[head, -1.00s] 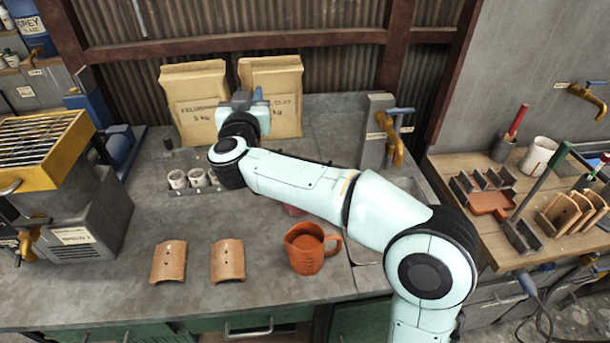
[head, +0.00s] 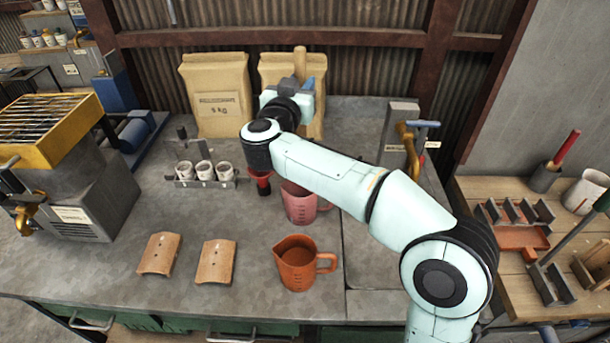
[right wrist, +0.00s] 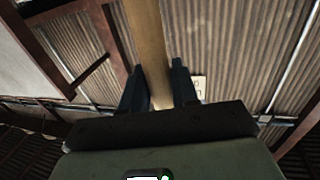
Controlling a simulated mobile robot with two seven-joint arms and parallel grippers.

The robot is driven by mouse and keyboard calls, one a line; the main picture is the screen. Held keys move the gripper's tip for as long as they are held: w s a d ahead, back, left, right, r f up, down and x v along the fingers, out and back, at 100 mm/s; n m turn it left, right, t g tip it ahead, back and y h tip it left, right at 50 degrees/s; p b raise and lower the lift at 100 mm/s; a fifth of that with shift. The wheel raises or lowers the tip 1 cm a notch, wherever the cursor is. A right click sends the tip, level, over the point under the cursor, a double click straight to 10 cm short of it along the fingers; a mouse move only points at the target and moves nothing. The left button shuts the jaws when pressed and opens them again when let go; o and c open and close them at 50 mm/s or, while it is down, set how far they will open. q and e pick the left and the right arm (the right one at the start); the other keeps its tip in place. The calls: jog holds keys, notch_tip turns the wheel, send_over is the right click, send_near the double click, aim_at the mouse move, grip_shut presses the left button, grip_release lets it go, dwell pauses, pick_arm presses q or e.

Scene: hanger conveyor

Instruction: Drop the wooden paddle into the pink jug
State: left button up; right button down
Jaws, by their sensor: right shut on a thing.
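The wooden paddle (head: 300,60) shows as a pale stick rising above my right gripper (head: 302,84) in the head view. In the right wrist view the paddle (right wrist: 147,45) runs between the two dark fingers of the right gripper (right wrist: 157,82), which is shut on it. The pink jug (head: 300,208) stands on the grey counter, below and in front of the gripper. My right forearm hides part of its top. The paddle's lower part is hidden in the head view. My left gripper is not in view.
An orange jug (head: 295,265) stands in front of the pink jug. Two curved clay tiles (head: 215,262) lie to its left. Small white cups (head: 204,171) sit in a rack. Paper sacks (head: 218,97) stand behind. A brass tap (head: 407,142) is at right.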

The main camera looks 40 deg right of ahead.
notch_tip(320, 180, down, 13)
jog(key=b, duration=0.3)
jog(key=shift+r, duration=0.2)
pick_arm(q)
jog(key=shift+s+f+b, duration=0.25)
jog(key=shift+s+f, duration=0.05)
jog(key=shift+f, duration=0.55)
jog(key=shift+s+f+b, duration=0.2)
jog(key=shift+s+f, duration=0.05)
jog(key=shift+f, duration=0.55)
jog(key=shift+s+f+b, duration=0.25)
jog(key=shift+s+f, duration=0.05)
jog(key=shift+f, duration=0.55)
pick_arm(e)
jog(key=shift+f, duration=3.35)
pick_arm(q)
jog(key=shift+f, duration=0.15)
pick_arm(e)
jog(key=shift+f, duration=0.55)
jog(key=c, duration=0.8)
grip_release()
jog(key=shift+c, duration=0.2)
